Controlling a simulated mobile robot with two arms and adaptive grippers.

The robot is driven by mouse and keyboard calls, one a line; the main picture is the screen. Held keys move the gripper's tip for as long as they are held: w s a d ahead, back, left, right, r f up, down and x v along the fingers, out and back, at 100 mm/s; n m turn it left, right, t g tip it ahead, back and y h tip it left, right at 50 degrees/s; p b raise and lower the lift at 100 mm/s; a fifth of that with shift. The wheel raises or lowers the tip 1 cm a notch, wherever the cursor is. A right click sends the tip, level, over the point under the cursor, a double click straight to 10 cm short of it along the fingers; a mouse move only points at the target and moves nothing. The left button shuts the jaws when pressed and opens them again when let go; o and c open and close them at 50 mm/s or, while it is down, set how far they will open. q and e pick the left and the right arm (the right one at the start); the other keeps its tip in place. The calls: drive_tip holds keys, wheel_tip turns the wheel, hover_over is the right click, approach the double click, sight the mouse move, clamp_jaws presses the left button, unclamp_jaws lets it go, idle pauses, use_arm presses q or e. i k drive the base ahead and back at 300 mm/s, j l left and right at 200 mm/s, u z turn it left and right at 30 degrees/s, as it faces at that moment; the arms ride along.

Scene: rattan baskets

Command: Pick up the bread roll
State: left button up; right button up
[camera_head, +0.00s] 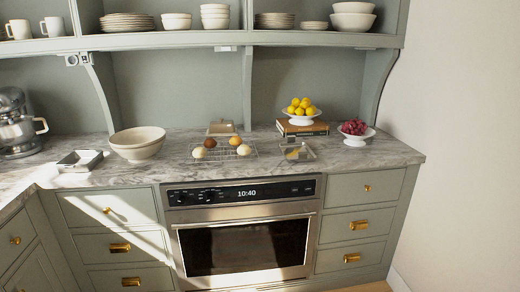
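Several small round items that look like bread rolls sit on a wire rack on the marble counter, right of centre-left, above the oven. Two are pale, one at the front left (198,153) and one at the front right (244,150). Two are browner, one behind on the left (210,142) and one behind on the right (236,140). They are too small to tell exactly what each is. The wire rack (222,155) lies flat on the counter. Neither of my grippers is in view.
A large bowl (138,144) stands left of the rack, with a tray (80,160) farther left. A glass dish (297,152), lemons (301,106) on books (302,128), and red fruit (354,127) stand right. A mixer (16,122) is far left. Shelves overhang the counter.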

sight(209, 144)
drive_tip(key=i+u, duration=0.1)
drive_tip(key=i, duration=0.4)
drive_tip(key=i+l+u, duration=0.1)
drive_tip(key=i, duration=0.4)
drive_tip(key=i+l+u, duration=0.1)
drive_tip(key=i, duration=0.4)
drive_tip(key=i+l+u, duration=0.15)
drive_tip(key=i, duration=0.35)
